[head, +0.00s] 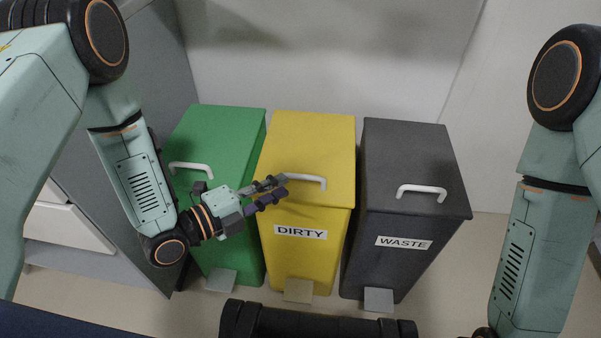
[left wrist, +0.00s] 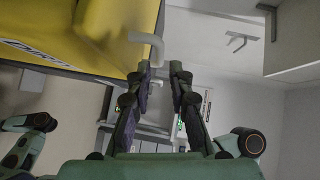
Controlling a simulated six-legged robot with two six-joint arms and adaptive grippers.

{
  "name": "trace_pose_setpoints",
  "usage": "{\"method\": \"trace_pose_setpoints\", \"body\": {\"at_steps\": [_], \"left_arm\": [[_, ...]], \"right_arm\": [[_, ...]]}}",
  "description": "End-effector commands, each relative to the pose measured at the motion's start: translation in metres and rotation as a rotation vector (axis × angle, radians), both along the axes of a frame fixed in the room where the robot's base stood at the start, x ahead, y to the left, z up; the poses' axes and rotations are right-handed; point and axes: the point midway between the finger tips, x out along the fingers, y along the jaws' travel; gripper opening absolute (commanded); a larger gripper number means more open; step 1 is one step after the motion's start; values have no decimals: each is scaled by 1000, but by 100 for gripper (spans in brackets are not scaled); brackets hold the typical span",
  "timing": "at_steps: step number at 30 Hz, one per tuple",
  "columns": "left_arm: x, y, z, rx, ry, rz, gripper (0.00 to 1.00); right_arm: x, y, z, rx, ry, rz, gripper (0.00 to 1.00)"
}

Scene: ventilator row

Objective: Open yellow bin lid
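The yellow bin (head: 293,245), labelled DIRTY, stands between two other bins. Its yellow lid (head: 312,140) is down. A white bar handle (head: 308,181) sits on the lid's front part. My left gripper (head: 280,184) is at the left end of this handle, with its fingers pointing right. In the left wrist view my left gripper (left wrist: 162,70) is open, with a gap between its fingertips. My right gripper is out of view.
A green bin (head: 222,135) stands at left, under my left forearm. A dark grey bin (head: 410,160), labelled WASTE, stands close at right. Each bin has a foot pedal; the yellow one's pedal (head: 298,290) is at its base. A wall is behind.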

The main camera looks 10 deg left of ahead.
Motion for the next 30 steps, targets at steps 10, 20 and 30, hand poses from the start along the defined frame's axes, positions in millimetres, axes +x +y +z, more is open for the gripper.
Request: {"method": "trace_pose_setpoints", "body": {"at_steps": [10,20,30], "left_arm": [[29,-36,-8,2,-3,-6,20],[50,-53,-10,0,-1,-2,20],[51,-52,-10,0,0,0,15]], "right_arm": [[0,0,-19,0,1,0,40],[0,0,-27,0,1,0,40],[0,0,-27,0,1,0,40]]}}
